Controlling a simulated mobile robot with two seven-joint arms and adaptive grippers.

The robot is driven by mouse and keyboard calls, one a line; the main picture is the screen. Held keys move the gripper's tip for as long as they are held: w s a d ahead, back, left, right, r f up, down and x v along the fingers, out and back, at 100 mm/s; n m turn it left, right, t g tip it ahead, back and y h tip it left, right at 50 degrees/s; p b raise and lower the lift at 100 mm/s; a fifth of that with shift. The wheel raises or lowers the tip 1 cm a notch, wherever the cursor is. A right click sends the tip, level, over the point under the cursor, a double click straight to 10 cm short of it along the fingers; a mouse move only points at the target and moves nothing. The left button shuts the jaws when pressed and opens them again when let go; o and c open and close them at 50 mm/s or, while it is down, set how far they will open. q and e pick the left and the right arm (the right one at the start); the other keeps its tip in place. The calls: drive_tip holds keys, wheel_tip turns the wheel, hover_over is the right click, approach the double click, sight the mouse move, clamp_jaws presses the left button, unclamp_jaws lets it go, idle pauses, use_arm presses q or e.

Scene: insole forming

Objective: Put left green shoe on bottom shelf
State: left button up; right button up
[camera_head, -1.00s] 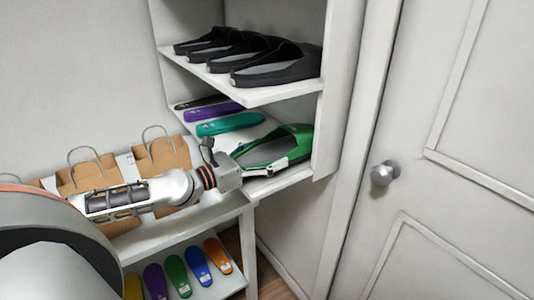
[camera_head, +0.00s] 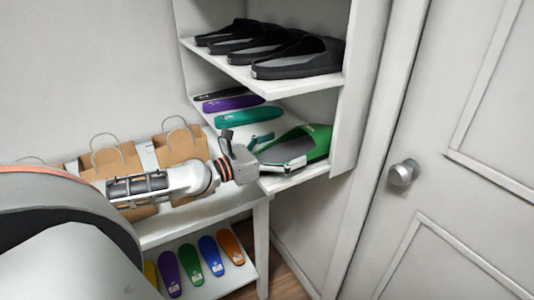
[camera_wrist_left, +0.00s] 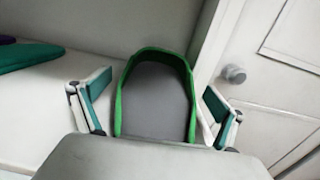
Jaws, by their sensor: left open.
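The green shoe (camera_head: 309,143) lies on the bottom shelf (camera_head: 300,179) of the white shelf unit, at its right end, with its grey insole showing. In the left wrist view the shoe (camera_wrist_left: 157,98) sits between the two spread fingers, with a gap on each side. My left gripper (camera_head: 278,152) is open at the near end of the shoe; in the left wrist view its fingers (camera_wrist_left: 156,108) stand apart around the heel end. My right gripper is not in view.
Black shoes (camera_head: 290,58) stand on the shelf above. Purple (camera_head: 233,103) and teal (camera_head: 248,116) insoles lie left of the green shoe. Paper bags (camera_head: 181,147) stand on the table, with coloured insoles (camera_head: 190,264) below. A door with a knob (camera_head: 403,172) is at right.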

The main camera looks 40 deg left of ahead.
sight(268, 160)
use_arm(q)
drive_tip(key=shift+s+a+r, duration=0.1)
drive_tip(key=shift+s+a, duration=0.05)
drive_tip(key=shift+s, duration=0.35)
drive_tip(key=shift+b+v, duration=0.5)
drive_tip(key=shift+v, duration=5)
drive_tip(key=s+d+f+m+g+y, duration=0.1)
drive_tip(key=s+d+f+m+g, duration=0.15)
drive_tip(key=f+m, duration=0.7)
drive_tip(key=s+d+f+m+g+y, duration=0.1)
drive_tip(key=s+d+f+m+y, duration=0.15)
drive_tip(key=f+m, duration=0.7)
drive_tip(key=s+d+f+m+g, duration=0.1)
drive_tip(key=s+d+f+m, duration=0.3)
drive_tip(key=d+f+m, duration=0.4)
drive_tip(key=s+d+f+m+g, duration=0.2)
drive_tip(key=s+d+f+m, duration=0.3)
drive_tip(key=d+f+m, duration=0.3)
wheel_tip(268, 160, down, 4)
drive_tip(key=shift+d+r+m, duration=0.1)
drive_tip(key=shift+d+m, duration=0.15)
drive_tip(key=shift+m, duration=0.45)
drive_tip(key=shift+y, duration=0.25)
